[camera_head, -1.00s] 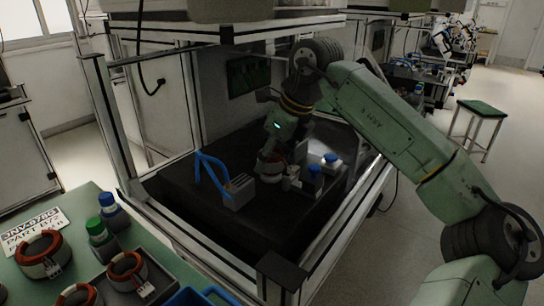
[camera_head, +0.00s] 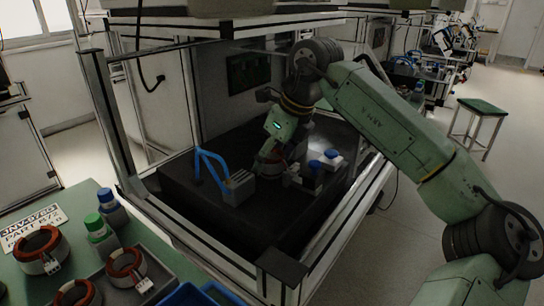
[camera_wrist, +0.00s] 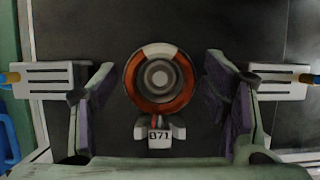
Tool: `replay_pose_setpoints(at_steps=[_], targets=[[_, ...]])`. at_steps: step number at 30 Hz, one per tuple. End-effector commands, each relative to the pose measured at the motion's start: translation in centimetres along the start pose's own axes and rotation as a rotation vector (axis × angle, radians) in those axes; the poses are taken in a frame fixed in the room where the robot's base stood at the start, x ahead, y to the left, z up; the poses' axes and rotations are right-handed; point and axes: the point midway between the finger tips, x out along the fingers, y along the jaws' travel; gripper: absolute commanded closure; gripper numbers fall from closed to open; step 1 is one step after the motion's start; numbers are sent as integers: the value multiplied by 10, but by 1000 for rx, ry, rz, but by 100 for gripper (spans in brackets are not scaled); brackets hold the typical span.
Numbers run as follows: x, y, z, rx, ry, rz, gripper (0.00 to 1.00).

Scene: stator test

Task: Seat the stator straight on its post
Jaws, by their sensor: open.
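The stator (camera_wrist: 183,90) shows in the wrist view as a round copper-red ring with a white segment at the top and a tag reading 871 below. Round grey concentric shapes, which look like the post (camera_wrist: 159,76), show in its centre. I cannot tell whether it sits fully down or level. My gripper (camera_wrist: 159,88) is open, with a purple-padded finger apart from the stator on each side. In the head view my gripper (camera_head: 268,158) is low over the dark bench, with the reddish stator (camera_head: 270,169) partly hidden beneath it.
A grey slotted block (camera_head: 239,187) with a blue handle-like loop (camera_head: 207,165) stands left of my gripper. Blue-capped containers (camera_head: 331,156) stand to the right. Frame posts (camera_head: 110,130) enclose the bench. More stators (camera_head: 125,265) lie on the green table at the lower left.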

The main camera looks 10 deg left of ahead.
Motion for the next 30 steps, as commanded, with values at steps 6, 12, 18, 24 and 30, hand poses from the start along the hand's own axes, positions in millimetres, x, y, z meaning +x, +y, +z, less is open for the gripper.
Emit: replay_pose_setpoints(at_steps=[6, 12, 18, 24, 30], targets=[[0, 0, 0, 0, 1, 0, 26], [-3, 0, 0, 1, 2, 0, 26], [-33, -1, 0, 2, 0, -4, 26], [-77, 0, 0, 2, 0, -3, 26], [-109, 0, 0, 1, 0, -1, 26]])
